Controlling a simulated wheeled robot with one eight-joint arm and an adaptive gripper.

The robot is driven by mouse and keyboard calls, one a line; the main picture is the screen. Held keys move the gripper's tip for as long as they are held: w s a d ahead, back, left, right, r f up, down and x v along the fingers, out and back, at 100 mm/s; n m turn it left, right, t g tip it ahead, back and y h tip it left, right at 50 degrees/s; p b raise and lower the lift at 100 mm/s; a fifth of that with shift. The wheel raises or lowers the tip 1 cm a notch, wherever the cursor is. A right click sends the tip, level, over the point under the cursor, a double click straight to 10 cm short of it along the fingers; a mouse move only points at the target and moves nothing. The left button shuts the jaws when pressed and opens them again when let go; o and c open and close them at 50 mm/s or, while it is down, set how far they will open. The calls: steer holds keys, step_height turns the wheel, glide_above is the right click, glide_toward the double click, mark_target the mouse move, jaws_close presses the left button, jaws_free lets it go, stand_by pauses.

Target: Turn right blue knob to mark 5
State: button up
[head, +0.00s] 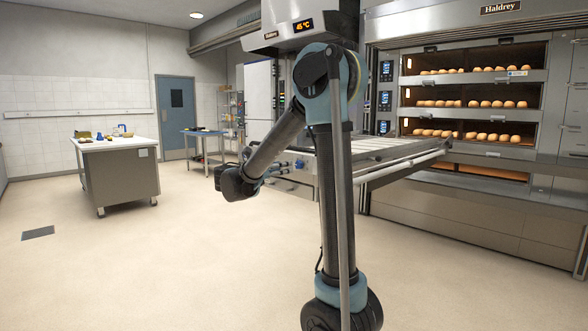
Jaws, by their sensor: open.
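The right blue knob (299,164) is a small round knob on the grey front panel (300,178) of the oven loader, left of my upright arm link. Another bluish part shows just left of it, close to my gripper; it is too small to make out clearly. The knob's pointer and the marks, mark 5 included, cannot be read at this size. My gripper (264,171) is at the end of my bent forearm, left of the knob in the picture, and points toward the panel. It is open. Its fingertips are small and dark, and I cannot tell whether they touch anything.
The loader's long flat bed (385,152) reaches right toward the deck oven (470,205), whose lit decks hold loaves. A hood with a 45 °C display (303,25) hangs above. A worktable (118,170) stands at the left. The floor between is clear, with a drain grate (38,233).

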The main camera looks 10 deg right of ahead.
mark_target(297, 164)
steer(key=x, duration=0.7)
steer(key=shift+w+d, duration=0.2)
steer(key=shift+d, duration=0.05)
steer(key=c, duration=1.1)
